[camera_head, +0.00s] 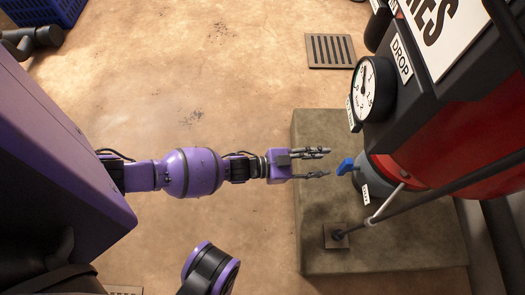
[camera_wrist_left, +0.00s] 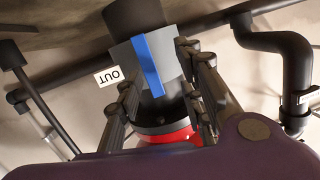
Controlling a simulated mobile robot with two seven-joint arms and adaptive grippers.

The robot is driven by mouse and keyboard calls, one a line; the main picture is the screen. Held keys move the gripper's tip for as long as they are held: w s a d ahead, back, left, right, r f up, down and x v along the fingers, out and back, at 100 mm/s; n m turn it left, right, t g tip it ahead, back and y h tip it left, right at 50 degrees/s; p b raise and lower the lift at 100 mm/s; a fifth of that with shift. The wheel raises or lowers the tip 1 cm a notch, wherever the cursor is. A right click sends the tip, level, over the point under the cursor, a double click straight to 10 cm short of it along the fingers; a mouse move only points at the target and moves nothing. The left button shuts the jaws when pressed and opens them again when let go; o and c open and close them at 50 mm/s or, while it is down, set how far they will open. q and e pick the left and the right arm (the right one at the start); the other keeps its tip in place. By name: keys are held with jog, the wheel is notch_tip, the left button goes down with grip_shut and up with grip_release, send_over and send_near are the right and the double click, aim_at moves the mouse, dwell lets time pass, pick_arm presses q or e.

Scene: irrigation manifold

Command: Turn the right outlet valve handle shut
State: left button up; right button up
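The blue valve handle (camera_head: 346,166) juts toward my gripper from a grey valve body at the base of the red tank, with a small white label (camera_head: 365,192) beside it. In the left wrist view the handle is a blue bar (camera_wrist_left: 148,66) across the grey body (camera_wrist_left: 173,48), next to an "OUT" label (camera_wrist_left: 107,76). My left gripper (camera_head: 328,162) is open and empty, its fingers pointing at the handle with a small gap. In the wrist view the handle lies between the two fingers (camera_wrist_left: 160,88). My right gripper is not in view.
The red tank (camera_head: 455,150) stands on a concrete plinth (camera_head: 320,235). A round gauge (camera_head: 373,92) under a "DROP" sign sits above the handle. A grey pipe strut (camera_head: 385,205) runs to a foot plate (camera_head: 337,236). A floor drain (camera_head: 331,50) and open floor lie left of the tank.

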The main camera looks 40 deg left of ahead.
aim_at(343, 165)
pick_arm(q)
jog(key=w+d+h, duration=0.1)
jog(key=d, duration=0.1)
jog(key=d+r+h+b, duration=0.1)
jog(key=w+d+h, duration=0.1)
jog(key=d, duration=0.1)
jog(key=shift+w+d+r+g, duration=0.2)
jog(key=shift+w+d+g, duration=0.1)
jog(key=shift+w+d, duration=0.05)
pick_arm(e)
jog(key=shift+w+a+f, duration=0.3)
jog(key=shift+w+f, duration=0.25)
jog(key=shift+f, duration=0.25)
pick_arm(q)
grip_shut()
